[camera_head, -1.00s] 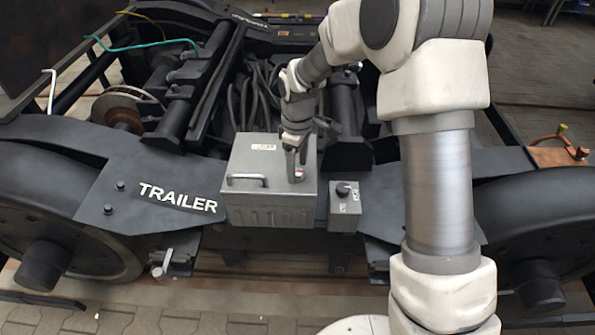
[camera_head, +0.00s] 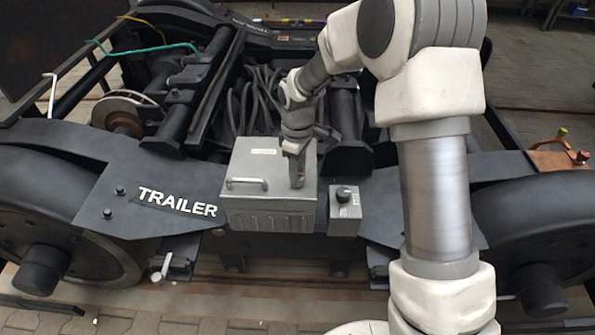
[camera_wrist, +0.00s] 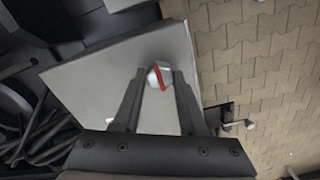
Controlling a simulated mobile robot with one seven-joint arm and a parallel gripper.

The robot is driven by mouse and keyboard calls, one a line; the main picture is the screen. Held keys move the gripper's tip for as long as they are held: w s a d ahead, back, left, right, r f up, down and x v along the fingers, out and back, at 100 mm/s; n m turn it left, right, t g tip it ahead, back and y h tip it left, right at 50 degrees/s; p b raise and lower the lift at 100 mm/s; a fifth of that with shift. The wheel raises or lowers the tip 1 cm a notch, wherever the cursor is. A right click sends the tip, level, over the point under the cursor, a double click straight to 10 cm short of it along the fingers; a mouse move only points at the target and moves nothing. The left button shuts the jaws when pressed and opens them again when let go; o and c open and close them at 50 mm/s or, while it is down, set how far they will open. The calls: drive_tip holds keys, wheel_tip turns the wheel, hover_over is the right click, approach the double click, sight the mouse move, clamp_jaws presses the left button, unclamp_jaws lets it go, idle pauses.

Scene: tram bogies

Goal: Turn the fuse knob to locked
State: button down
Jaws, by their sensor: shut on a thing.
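The fuse knob (camera_wrist: 159,76) is a small white and grey piece with a red stripe, on the flat lid of a grey metal box (camera_head: 258,177). My gripper (camera_wrist: 160,72) has a finger on each side of the knob and is shut on it. In the head view my gripper (camera_head: 297,184) reaches down to the right part of the lid and hides the knob. I cannot read any lock marking beside the knob.
A front handle (camera_head: 247,184) stands on the lid's left part. A small grey switch box (camera_head: 345,211) with a black knob sits just right of the metal box. Dark cables (camera_head: 255,95) and bogie frame parts lie behind. A plate reads TRAILER (camera_head: 177,202).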

drive_tip(key=shift+m, duration=0.4)
drive_tip(key=m+p, duration=0.2)
drive_tip(key=m, duration=0.1)
drive_tip(key=shift+r+m, duration=0.1)
drive_tip(key=shift+m, duration=0.2)
drive_tip(key=m+p, duration=0.1)
drive_tip(key=m, duration=0.3)
drive_tip(key=shift+m+p, duration=0.3)
drive_tip(key=m+p, duration=0.1)
drive_tip(key=m, duration=0.3)
drive_tip(key=shift+p, duration=0.3)
drive_tip(key=shift+m+p, duration=0.75)
drive_tip(key=shift+m, duration=1.75)
drive_tip(key=shift+c, duration=2.3)
unclamp_jaws()
